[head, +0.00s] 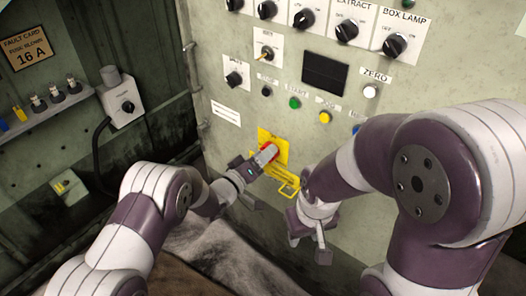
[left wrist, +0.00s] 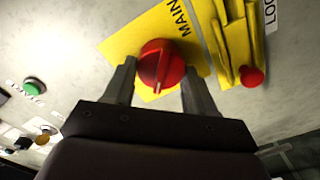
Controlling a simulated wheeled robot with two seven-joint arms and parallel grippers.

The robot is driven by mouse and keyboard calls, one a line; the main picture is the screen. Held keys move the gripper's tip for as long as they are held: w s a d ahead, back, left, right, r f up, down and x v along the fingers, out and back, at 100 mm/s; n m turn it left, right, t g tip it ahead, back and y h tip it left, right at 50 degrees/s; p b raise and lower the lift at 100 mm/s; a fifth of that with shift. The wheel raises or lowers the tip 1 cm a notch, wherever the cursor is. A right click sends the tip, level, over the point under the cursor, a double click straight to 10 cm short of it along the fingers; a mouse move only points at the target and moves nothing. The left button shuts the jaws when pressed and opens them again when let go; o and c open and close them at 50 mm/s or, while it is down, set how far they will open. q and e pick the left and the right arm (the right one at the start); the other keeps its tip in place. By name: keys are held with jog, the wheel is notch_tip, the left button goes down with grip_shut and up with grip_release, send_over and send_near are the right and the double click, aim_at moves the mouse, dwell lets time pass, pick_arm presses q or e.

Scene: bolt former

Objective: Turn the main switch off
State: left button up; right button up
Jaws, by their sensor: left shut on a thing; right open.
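The main switch is a red rotary knob (left wrist: 162,66) on a yellow plate (head: 277,140) marked "MAIN", low on the panel. In the head view the left gripper (head: 266,155) covers most of the knob. In the left wrist view my left gripper (left wrist: 160,84) has one finger on each side of the knob and is shut on it. The ridge of the knob points roughly down that picture, between the fingers. My right gripper (head: 310,238) is open and empty, in front of the panel to the right and below the switch.
A yellow hasp (head: 284,184) with a red end (left wrist: 252,76) sits beside the switch plate. Green (head: 294,103) and yellow (head: 325,117) buttons, a dark display (head: 325,73) and black rotary knobs are above. A grey box (head: 122,100) with a cable stands left.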

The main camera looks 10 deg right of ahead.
pick_arm(q)
jog(key=shift+f+n+p, duration=0.15)
jog(key=shift+n+p, duration=1.15)
jog(key=shift+n, duration=2.8)
jog(key=o, duration=1)
jog(key=shift+a, duration=0.1)
jog(key=p+v, duration=0.2)
jog(key=v, duration=1)
jog(key=shift+s+a, duration=0.2)
jog(key=shift+a, duration=0.05)
